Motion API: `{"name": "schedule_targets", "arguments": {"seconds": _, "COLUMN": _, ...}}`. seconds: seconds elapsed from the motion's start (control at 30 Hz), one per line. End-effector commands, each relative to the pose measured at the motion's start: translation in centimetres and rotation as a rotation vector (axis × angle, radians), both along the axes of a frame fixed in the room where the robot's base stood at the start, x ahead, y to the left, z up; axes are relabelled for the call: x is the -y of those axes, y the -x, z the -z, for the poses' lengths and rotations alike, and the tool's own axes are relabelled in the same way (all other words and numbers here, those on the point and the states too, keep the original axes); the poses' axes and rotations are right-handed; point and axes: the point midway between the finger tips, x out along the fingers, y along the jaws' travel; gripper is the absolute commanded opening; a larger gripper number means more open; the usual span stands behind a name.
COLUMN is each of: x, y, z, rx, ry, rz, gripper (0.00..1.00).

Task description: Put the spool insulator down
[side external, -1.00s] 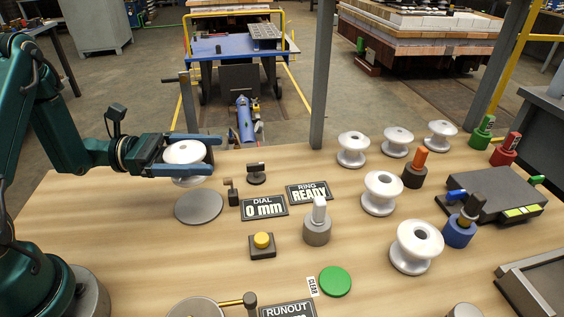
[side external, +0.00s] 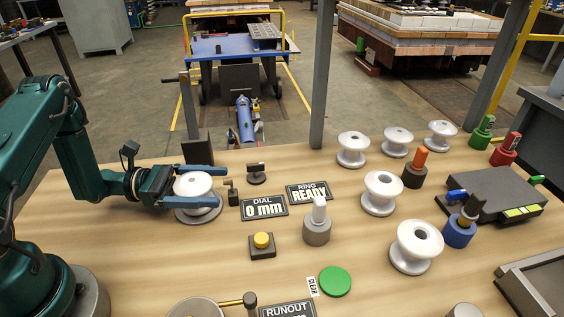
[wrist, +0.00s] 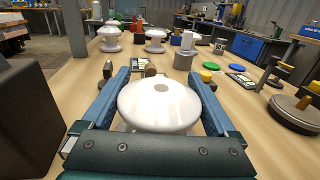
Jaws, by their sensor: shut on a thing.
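The white spool insulator (side external: 194,186) is upright at the left of the table, at the round grey disc (side external: 207,217). Its base appears to be on the disc or just above it; I cannot tell exactly. My gripper (side external: 196,184) is shut on it from the left, one blue finger on each side. In the wrist view the insulator's white top (wrist: 160,103) fills the space between the two blue fingers.
A small dark post gauge (side external: 256,173) and the "0 mm" dial sign (side external: 264,206) stand just right of the disc. A yellow button (side external: 262,241) is in front. Several other white spools, such as this one (side external: 381,193), stand to the right.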

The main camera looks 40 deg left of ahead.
Motion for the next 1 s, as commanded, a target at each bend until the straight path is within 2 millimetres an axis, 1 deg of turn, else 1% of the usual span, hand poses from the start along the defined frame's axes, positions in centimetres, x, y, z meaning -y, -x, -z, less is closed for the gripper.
{"name": "schedule_targets", "arguments": {"seconds": 0.17, "x": 0.0, "y": 0.0, "z": 0.3, "rx": 0.0, "ry": 0.002, "rz": 0.0, "gripper": 0.06}}
{"name": "schedule_targets", "arguments": {"seconds": 0.2, "x": 0.0, "y": 0.0, "z": 0.3, "rx": -0.001, "ry": 0.001, "rz": 0.0, "gripper": 1.0}}
{"name": "schedule_targets", "arguments": {"seconds": 0.43, "x": 0.0, "y": 0.0, "z": 0.2, "rx": -0.001, "ry": 0.001, "rz": 0.0, "gripper": 1.0}}
{"name": "schedule_targets", "arguments": {"seconds": 0.53, "x": 0.0, "y": 0.0, "z": -0.1, "rx": 0.0, "ry": 0.0, "rz": 0.0, "gripper": 1.0}}
{"name": "schedule_targets", "arguments": {"seconds": 0.67, "x": -1.2, "y": 0.6, "z": 0.0, "rx": -0.001, "ry": 0.001, "rz": -0.006, "gripper": 1.0}}
{"name": "schedule_targets", "arguments": {"seconds": 1.0, "x": -5.1, "y": 3.3, "z": 0.0, "rx": 0.001, "ry": 0.0, "rz": -0.005, "gripper": 1.0}}
